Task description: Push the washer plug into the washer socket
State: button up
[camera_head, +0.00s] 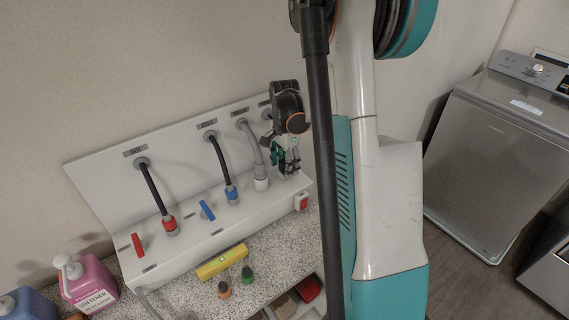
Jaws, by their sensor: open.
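My gripper (287,168) is in front of the right end of the white wall panel (185,155). It points down toward the panel's ledge, just right of the grey hose's lower end. Its fingers look small and dark here, and they are open. I cannot make out the washer plug or the washer socket; my gripper and arm cover part of the panel's right end. A grey round fitting (267,115) shows partly beside my gripper, under a small label. What it is I cannot tell.
The panel carries a red-ended hose (155,197), a blue-ended hose (222,168), a grey hose (253,150), red and blue levers and a red switch (302,202). A yellow level (222,262), bottles (88,284) and an open box stand on the speckled counter. The washer (500,150) is at right.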

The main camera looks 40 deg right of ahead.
aim_at(284, 162)
jog(key=shift+r, duration=0.1)
notch_tip(284, 162, up, 12)
dwell(0.5)
dwell(0.4)
